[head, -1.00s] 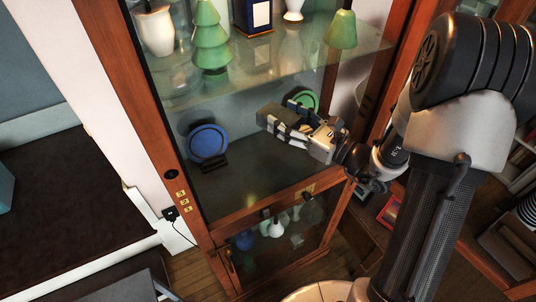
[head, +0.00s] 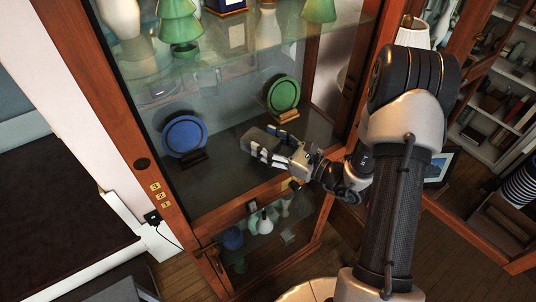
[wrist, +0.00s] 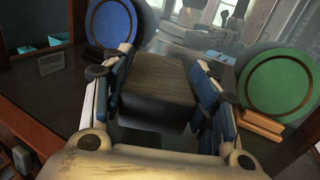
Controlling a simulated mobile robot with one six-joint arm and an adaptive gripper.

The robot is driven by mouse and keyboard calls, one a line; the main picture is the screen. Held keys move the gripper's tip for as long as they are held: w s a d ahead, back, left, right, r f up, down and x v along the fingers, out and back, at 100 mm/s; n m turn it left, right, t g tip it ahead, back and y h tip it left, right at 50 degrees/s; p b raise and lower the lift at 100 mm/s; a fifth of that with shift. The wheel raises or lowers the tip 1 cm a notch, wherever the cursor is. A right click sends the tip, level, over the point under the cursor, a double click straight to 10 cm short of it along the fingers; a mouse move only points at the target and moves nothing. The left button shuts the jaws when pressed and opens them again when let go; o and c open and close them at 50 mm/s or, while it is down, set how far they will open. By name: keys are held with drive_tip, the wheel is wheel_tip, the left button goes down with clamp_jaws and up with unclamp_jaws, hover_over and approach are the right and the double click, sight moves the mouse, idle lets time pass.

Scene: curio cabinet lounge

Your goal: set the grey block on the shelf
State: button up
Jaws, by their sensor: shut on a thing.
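My gripper (head: 272,154) is shut on the grey block (head: 257,140) and reaches into the cabinet at the level of the dark shelf (head: 225,185). In the wrist view the grey block (wrist: 158,88) sits between the two blue-padded fingers. The shelf's bare surface shows around it. I cannot tell whether the block touches the shelf or hangs just above it.
A blue plate (head: 185,135) on a stand is to the left on the shelf, and a green plate (head: 283,97) on a wooden stand is behind to the right. Glass shelving with vases and a green tree (head: 180,30) is above. Wooden cabinet posts (head: 115,100) frame the opening.

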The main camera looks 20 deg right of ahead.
drive_tip(key=shift+f+b, duration=0.6)
drive_tip(key=shift+f, duration=1.35)
drive_tip(key=shift+f, duration=0.1)
drive_tip(key=o, duration=1.3)
